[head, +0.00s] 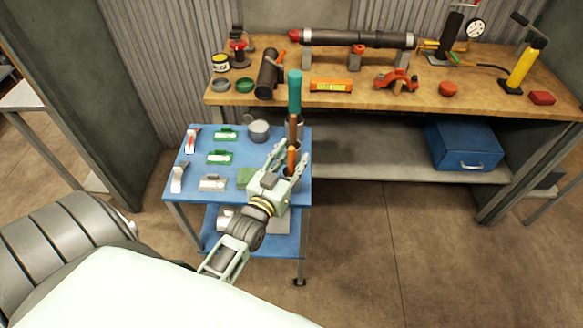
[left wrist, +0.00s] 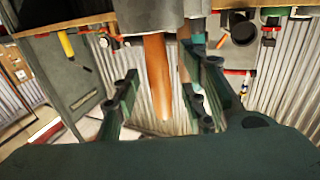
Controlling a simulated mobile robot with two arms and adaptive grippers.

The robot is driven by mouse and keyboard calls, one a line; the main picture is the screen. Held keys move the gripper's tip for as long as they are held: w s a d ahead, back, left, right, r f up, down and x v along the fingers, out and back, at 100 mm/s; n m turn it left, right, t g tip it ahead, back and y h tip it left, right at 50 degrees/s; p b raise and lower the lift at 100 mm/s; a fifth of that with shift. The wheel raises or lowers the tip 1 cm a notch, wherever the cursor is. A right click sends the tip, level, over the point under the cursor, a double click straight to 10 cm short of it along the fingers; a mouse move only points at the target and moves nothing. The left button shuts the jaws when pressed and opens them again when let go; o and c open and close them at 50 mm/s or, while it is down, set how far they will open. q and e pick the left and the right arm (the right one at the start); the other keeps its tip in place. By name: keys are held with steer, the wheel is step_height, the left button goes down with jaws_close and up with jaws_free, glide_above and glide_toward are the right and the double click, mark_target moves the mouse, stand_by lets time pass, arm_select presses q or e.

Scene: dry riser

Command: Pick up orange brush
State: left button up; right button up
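The orange brush (head: 291,160) shows as an upright orange handle at the right side of the blue cart top; its lower end is hidden behind my gripper. My left gripper (head: 290,158) is at this handle with its fingers spread on either side. In the left wrist view the orange handle (left wrist: 157,75) lies between the two dark green fingers, with a gap to each, so the gripper (left wrist: 167,105) is open. My right gripper is not in view.
A teal-handled tool (head: 295,92) stands close behind the brush. The blue cart (head: 207,143) also carries a grey cup (head: 259,131) and several small tagged items. The wooden workbench (head: 440,97) with tools is behind. Floor at right is clear.

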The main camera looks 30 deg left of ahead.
arm_select(q)
jaws_close()
steer(key=shift+r, duration=0.1)
